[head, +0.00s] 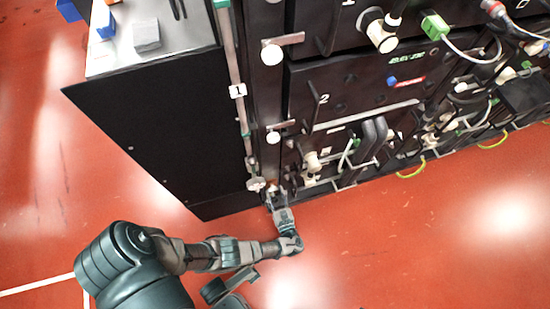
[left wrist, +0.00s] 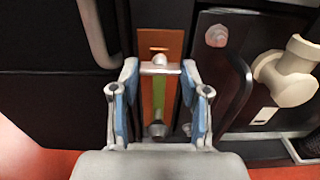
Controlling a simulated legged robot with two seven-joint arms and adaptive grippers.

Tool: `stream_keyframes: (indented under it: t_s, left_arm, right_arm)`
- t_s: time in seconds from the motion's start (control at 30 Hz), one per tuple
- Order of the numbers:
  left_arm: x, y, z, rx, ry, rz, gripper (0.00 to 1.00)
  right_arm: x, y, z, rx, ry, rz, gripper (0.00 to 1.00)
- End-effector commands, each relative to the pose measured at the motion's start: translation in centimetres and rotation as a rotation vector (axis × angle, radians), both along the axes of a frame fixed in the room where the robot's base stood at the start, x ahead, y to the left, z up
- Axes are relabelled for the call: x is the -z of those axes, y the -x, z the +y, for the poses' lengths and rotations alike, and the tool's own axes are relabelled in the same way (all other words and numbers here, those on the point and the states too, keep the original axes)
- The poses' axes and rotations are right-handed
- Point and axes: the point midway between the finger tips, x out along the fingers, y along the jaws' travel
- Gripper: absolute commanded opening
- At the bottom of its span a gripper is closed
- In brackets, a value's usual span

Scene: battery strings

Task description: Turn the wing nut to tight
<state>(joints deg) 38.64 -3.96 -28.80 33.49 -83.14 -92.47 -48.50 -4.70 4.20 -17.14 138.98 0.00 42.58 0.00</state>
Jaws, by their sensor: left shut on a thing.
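In the left wrist view, the wing nut (left wrist: 160,68) is a small silver crosspiece with a rounded middle, in front of an orange and green strip (left wrist: 160,97). My left gripper (left wrist: 160,72) is shut on it, with one blue-padded finger at each end of the crosspiece. The crosspiece lies about level in that view. In the head view, my left gripper (head: 275,190) is low at the foot of the rack, and the wing nut is too small and covered to make out. I do not make out my right gripper.
A black battery rack (head: 340,90) with white connectors and handles stands beside the gripper. A black cabinet (head: 155,130) with a grey top is on the left. A cream connector (left wrist: 287,75) and black handle (left wrist: 235,90) are close right. Red floor is clear in front.

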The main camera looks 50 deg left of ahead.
Motion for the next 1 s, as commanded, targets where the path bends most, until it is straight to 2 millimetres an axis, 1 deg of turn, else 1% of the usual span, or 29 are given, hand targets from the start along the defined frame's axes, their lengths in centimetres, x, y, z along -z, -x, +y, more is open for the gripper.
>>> stream_keyframes:
  t_s: [0.03,0.4,0.43,0.47,0.5,0.53,0.87,1.0]
  left_arm:
    - [0.2,-0.1,-0.3,0.007,0.006,0.008,0.11]
    - [0.2,0.0,-0.3,0.007,0.005,0.011,0.11]
    - [0.2,0.0,-0.3,0.007,0.005,0.011,0.48]
    - [0.2,0.0,-0.3,0.007,0.004,0.010,0.56]
    - [0.2,0.0,-0.3,0.006,0.004,0.010,0.66]
    - [0.2,0.0,-0.3,0.006,0.003,0.010,0.71]
    - [0.1,0.0,-0.2,0.003,0.000,0.008,0.71]
    - [0.1,0.6,-1.5,0.003,0.000,0.008,0.71]
  right_arm:
    - [0.0,0.0,0.0,-0.001,0.000,0.000,0.00]
    - [-0.1,0.0,0.0,-0.002,-0.001,-0.004,0.00]
    - [-0.1,0.0,0.0,-0.002,-0.001,-0.004,0.00]
    - [-0.1,0.0,0.0,-0.002,-0.002,-0.005,0.00]
    - [-0.1,0.0,0.0,-0.002,-0.002,-0.005,0.00]
    - [-0.1,0.0,0.0,-0.002,-0.001,-0.005,0.00]
    - [-0.4,0.3,0.0,-0.001,0.003,-0.015,0.00]
    - [-0.4,0.3,0.0,-0.001,0.000,-0.014,0.00]
